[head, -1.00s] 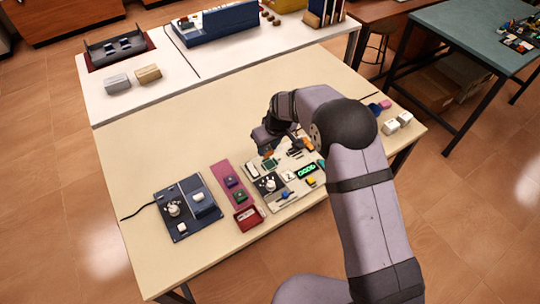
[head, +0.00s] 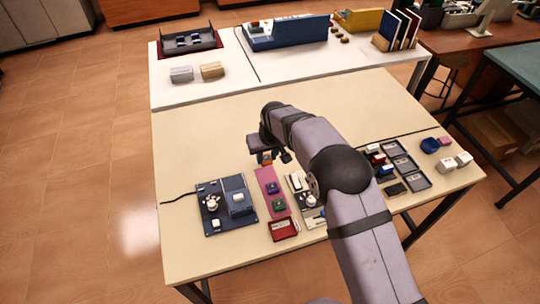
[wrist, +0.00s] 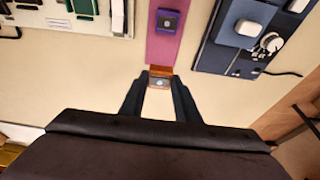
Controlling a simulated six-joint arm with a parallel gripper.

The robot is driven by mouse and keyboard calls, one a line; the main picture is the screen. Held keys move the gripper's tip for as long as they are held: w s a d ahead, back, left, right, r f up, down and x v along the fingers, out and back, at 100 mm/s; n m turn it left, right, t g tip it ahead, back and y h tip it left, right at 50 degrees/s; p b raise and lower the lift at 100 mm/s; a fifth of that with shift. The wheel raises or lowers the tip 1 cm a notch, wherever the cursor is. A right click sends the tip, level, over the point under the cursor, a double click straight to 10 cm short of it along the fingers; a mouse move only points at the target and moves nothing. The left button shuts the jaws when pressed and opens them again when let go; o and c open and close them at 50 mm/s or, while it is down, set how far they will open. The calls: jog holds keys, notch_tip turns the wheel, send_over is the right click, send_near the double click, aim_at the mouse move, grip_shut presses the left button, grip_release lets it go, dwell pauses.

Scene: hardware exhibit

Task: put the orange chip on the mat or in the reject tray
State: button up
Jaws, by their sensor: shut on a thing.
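My gripper (head: 268,157) is shut on the orange chip (wrist: 160,71), which sits between the fingertips in the wrist view. A bit of the orange chip (head: 266,161) also shows in the head view, partly hidden by the fingers. The pink mat (head: 264,176) lies just in front of the chip; in the wrist view, the chip overlaps the end of the mat (wrist: 163,50). I cannot tell whether chip and mat touch. A purple chip (head: 272,187) and a green chip (head: 279,205) lie on the mat. The red reject tray (head: 283,229) is past the mat's near end.
A dark blue device panel (head: 212,216) with knobs stands left of the mat. A light board (head: 300,186) with parts lies to the right, partly hidden by my arm. Grey trays (head: 405,165) are farther right. The table behind the mat is clear.

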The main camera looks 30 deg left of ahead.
aim_at(267, 165)
jog(key=shift+f+b, duration=1.8)
jog(key=shift+f, duration=1.2)
jog(key=shift+f+b, duration=0.65)
dwell(0.4)
jog(key=o, duration=1.3)
jog(key=shift+o, duration=0.2)
jog(key=shift+r, duration=0.15)
jog(key=shift+r+p, duration=2.25)
jog(key=shift+r, duration=1.4)
jog(key=shift+d, duration=0.1)
